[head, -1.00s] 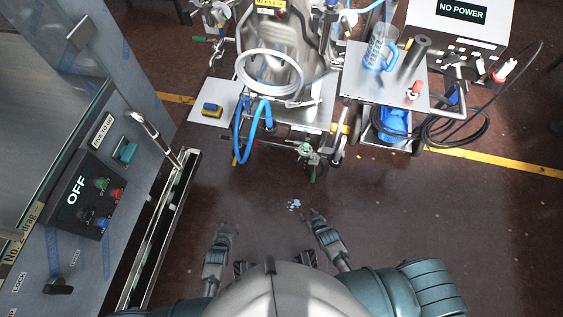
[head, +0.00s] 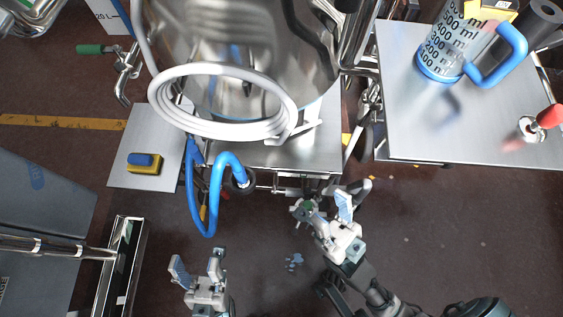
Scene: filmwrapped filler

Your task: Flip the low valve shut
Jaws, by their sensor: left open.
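The low valve (head: 304,207), a small metal fitting with a green part, sits low at the front of the steel machine in the head view. My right gripper (head: 329,208) is right at it, its fingers spread apart. One finger overlaps the valve in the picture, so the handle is partly hidden and I cannot tell whether they touch. My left gripper (head: 198,266) is open and empty over the floor, lower left of the valve.
A blue hose (head: 217,165) hangs just left of the valve. A white coiled hose (head: 222,130) circles the steel vessel (head: 240,60). A blue and yellow block (head: 145,163) lies on a side plate. A cart (head: 430,130) with a measuring jug (head: 450,45) stands right.

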